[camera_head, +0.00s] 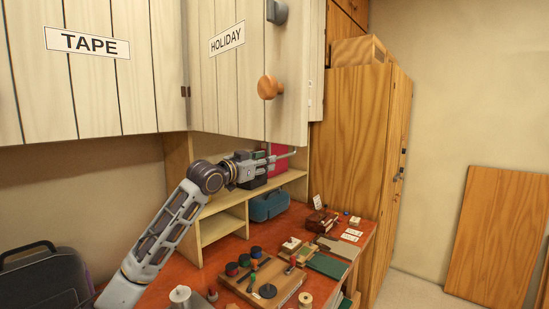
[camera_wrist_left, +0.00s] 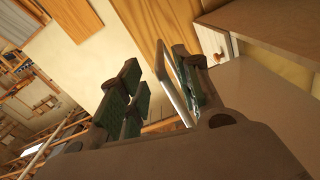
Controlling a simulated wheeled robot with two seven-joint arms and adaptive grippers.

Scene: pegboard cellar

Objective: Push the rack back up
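My left arm comes in from the left in the head view. Its gripper (camera_head: 283,157) is below the bottom edge of the pale cabinet door marked HOLIDAY (camera_head: 235,95). In the left wrist view the green-padded fingers of the gripper (camera_wrist_left: 162,90) stand apart. A thin pale metal bar (camera_wrist_left: 177,84) lies between them, nearer the right finger, with a gap to the left one. I cannot tell whether this bar belongs to the rack. The rack's body is not clearly visible; the cabinet doors cover the cabinet's inside. My right gripper is out of view.
The HOLIDAY door carries a round wooden knob (camera_head: 269,87). Under the cabinet is a wooden shelf unit (camera_head: 222,228) with a teal case (camera_head: 268,205). The red worktop (camera_head: 212,262) holds a wooden board (camera_head: 282,283) and several small items. A tall wooden cupboard (camera_head: 350,135) stands at the right.

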